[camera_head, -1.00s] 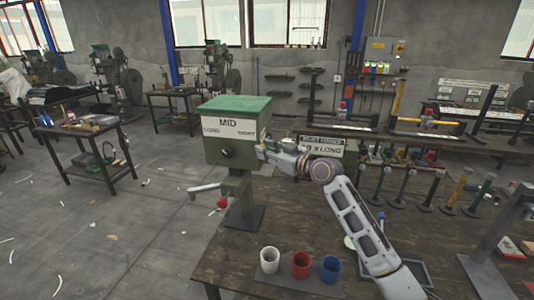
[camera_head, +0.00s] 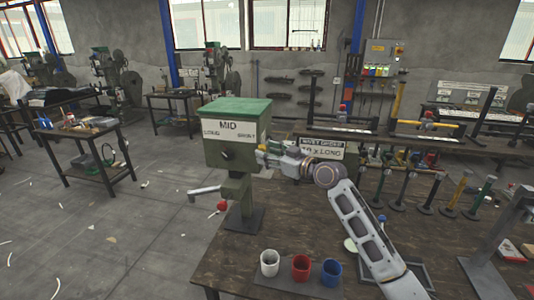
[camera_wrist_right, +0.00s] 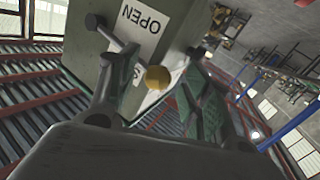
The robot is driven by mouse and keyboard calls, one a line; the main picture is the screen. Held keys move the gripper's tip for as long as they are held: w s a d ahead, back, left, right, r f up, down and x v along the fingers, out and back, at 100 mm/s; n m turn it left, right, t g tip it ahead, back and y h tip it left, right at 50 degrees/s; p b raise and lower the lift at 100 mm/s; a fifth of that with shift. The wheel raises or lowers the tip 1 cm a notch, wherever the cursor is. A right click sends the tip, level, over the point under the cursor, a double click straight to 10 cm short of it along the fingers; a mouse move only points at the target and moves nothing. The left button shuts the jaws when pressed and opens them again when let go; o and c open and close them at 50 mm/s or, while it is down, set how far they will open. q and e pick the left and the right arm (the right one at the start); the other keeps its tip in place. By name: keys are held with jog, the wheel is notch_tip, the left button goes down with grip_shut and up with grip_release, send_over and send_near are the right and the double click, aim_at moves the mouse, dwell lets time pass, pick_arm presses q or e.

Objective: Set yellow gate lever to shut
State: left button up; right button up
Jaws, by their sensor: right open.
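The green press head (camera_head: 232,140) stands on a post at the left end of the workbench, with a panel reading MID, LONG and SHORT. In the right wrist view, a yellow ball knob (camera_wrist_right: 157,77) sits on a lever at the side of this housing, by a label (camera_wrist_right: 140,35) reading OPEN; a second label below it is mostly hidden. My right gripper (camera_head: 262,155) is at the right side of the press head. In the wrist view its fingers (camera_wrist_right: 150,95) are spread on both sides of the yellow knob, with gaps visible. My left gripper is out of view.
White (camera_head: 269,263), red (camera_head: 301,268) and blue (camera_head: 331,270) cups stand at the bench's front. Several upright tools (camera_head: 432,192) stand to the right. A sign (camera_head: 322,148) is behind my right arm.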

jog(key=v, duration=1)
jog(key=shift+s+d, duration=0.3)
jog(key=shift+r, duration=0.1)
